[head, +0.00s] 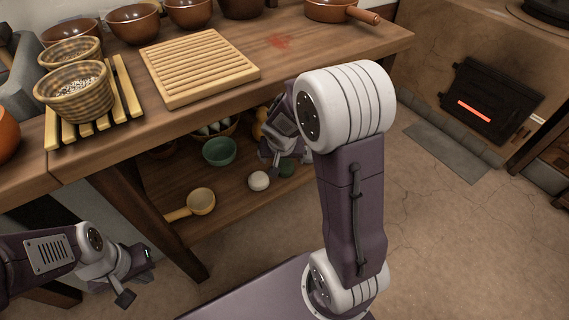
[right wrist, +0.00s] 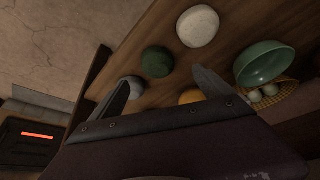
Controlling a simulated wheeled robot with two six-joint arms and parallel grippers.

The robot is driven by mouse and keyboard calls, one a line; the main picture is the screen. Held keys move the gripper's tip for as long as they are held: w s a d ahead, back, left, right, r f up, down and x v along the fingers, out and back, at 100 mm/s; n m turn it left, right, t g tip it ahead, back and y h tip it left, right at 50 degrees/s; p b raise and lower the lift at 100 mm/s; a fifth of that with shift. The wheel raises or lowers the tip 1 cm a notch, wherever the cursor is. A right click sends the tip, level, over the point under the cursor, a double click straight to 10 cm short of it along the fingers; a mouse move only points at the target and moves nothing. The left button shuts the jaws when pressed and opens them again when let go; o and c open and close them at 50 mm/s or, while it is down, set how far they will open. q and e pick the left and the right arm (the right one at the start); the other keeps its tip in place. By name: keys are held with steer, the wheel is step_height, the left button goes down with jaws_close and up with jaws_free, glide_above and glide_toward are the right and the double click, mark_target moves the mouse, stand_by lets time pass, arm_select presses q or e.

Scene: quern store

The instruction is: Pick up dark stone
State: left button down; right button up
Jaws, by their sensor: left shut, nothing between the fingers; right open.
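The dark stone (right wrist: 157,62), round and dark greenish, lies on the lower shelf of the wooden table. In the head view the dark stone (head: 287,169) is partly hidden below my right gripper (head: 288,150). In the right wrist view my right gripper (right wrist: 160,84) is open, and the stone shows just beyond and between its fingertips, not held. A pale stone (right wrist: 198,26) lies beside the dark one; it also shows in the head view (head: 258,181). My left gripper (head: 126,293) is shut and empty at the lower left, away from the shelf stones.
A green bowl (head: 219,151) and a yellow pan (head: 201,201) stand on the lower shelf. A basket with pale round things (right wrist: 270,95), a grey round thing (right wrist: 134,86) and an orange thing (right wrist: 191,96) are near my right gripper. The tabletop (head: 330,62) overhangs the shelf.

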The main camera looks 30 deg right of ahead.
mark_target(284, 165)
steer(key=b+x, duration=0.2)
steer(key=x, duration=0.2)
steer(key=shift+s+f+b, duration=0.1)
steer(key=shift+b, duration=0.2)
steer(key=b+x, duration=0.3)
steer(key=x, duration=0.1)
steer(key=shift+d+f, duration=0.2)
steer(key=shift+f, duration=0.15)
steer(key=shift+d+f, duration=0.1)
steer(key=shift+f, duration=0.1)
steer(key=shift+r, duration=0.2)
steer(key=c, duration=1.9)
steer(key=shift+r, duration=0.15)
